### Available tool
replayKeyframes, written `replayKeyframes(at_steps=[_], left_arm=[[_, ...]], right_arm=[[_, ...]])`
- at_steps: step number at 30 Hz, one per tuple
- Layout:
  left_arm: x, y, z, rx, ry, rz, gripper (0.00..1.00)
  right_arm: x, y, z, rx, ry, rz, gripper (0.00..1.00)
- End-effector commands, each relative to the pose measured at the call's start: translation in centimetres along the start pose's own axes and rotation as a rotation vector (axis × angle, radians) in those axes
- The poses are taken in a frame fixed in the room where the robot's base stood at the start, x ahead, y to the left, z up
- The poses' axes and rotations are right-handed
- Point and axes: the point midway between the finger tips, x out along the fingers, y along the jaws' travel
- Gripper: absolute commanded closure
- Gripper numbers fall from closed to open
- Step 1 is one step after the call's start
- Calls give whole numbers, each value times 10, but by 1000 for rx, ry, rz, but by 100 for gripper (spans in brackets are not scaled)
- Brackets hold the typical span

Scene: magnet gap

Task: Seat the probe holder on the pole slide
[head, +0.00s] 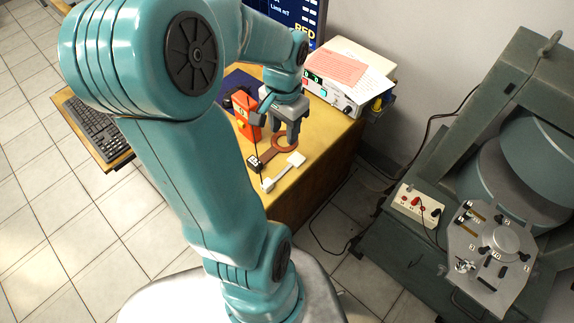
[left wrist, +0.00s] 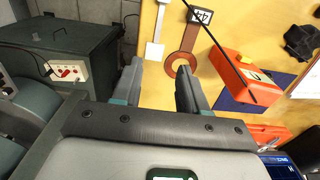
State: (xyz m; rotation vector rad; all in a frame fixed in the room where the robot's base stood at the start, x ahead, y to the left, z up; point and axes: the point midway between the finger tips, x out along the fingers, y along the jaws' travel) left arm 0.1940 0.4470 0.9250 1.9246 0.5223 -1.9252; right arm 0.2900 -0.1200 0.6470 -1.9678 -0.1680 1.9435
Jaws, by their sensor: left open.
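My left gripper (head: 288,136) points down over the desk, open and empty, at the far side of a brown ring-ended piece (head: 284,143). In the left wrist view the ring (left wrist: 181,64) shows near the right finger of the open gripper (left wrist: 160,76). A white bar with blocky ends (head: 283,173) lies beside it and also shows in the left wrist view (left wrist: 156,30). I cannot tell which piece is the probe holder. The grey magnet (head: 535,165) stands at right with a plate (head: 490,262) carrying knobs and labels; the pole slide is not clearly distinguishable.
An orange box (head: 247,112) with a black cable stands left of my gripper. An instrument (head: 340,88) with papers on top sits at the desk's back. A white control box (head: 417,205) stands at the magnet. Tiled floor (head: 345,215) separates desk and magnet.

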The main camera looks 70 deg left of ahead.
Motion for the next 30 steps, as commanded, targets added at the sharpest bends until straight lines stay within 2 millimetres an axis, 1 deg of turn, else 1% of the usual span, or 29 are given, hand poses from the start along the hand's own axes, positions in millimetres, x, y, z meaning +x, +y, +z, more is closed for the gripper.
replayKeyframes(at_steps=[1,3,9,12,17,25,27,30], left_arm=[[15,1,1,0,-7,3,57],[33,1,1,1,-8,3,57],[77,1,1,1,-6,4,57],[90,1,0,1,-3,3,57],[100,2,-1,2,-2,3,57],[142,5,-4,1,-3,3,57],[146,5,-4,1,-2,3,57],[148,4,-4,1,0,2,57]], right_arm=[[4,2,0,0,0,0,57],[7,2,0,0,0,0,57],[14,5,0,0,0,0,57],[16,6,0,0,0,0,57],[17,6,0,0,0,0,57],[26,9,0,0,0,0,57],[26,10,0,0,0,0,57],[26,9,0,0,0,0,57]])
